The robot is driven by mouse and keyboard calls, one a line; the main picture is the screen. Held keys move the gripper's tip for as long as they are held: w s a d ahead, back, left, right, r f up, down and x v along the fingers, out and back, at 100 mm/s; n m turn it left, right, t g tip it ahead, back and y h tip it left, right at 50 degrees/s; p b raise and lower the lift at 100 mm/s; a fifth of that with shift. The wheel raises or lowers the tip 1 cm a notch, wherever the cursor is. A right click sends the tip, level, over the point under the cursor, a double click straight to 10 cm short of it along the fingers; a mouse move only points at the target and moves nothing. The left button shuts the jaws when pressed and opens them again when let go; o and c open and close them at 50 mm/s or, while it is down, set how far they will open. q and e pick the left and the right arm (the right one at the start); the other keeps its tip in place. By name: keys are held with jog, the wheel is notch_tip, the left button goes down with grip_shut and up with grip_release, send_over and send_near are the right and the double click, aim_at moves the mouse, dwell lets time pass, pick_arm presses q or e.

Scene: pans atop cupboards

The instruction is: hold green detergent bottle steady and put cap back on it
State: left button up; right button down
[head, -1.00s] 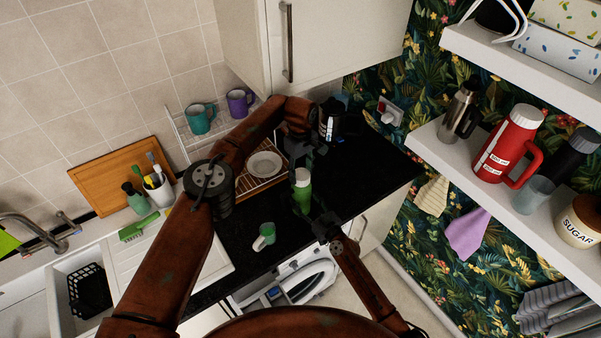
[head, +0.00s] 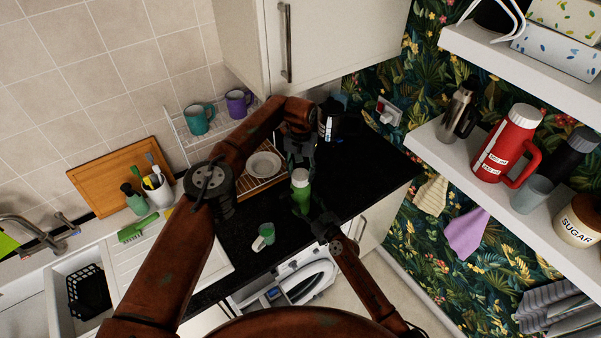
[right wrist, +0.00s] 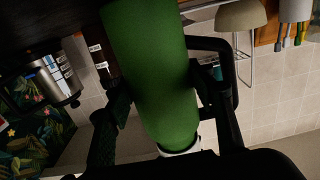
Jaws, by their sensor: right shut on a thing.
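The green detergent bottle (head: 301,198) stands upright at the front edge of the black worktop. A pale cap-like top (head: 300,177) shows on its upper end; whether it is fully seated I cannot tell. My right gripper (right wrist: 160,95) is shut around the bottle, whose green body fills the middle of the right wrist view, with a white part (right wrist: 180,147) at its lower end there. My left gripper (head: 300,164) is just above the bottle's top, pointing down. Its fingers are dark and small, so their opening and any contact with the cap are unclear.
A dish rack with a white plate (head: 264,165) is behind my left forearm. A dark appliance (head: 333,120) stands behind the left gripper. The black worktop (head: 365,178) right of the bottle is clear.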

pick_arm(q)
jog(key=o, duration=0.4)
jog(key=shift+r, duration=0.1)
jog(key=shift+r, duration=2.2)
jog(key=shift+d, duration=0.1)
jog(key=shift+c, duration=0.4)
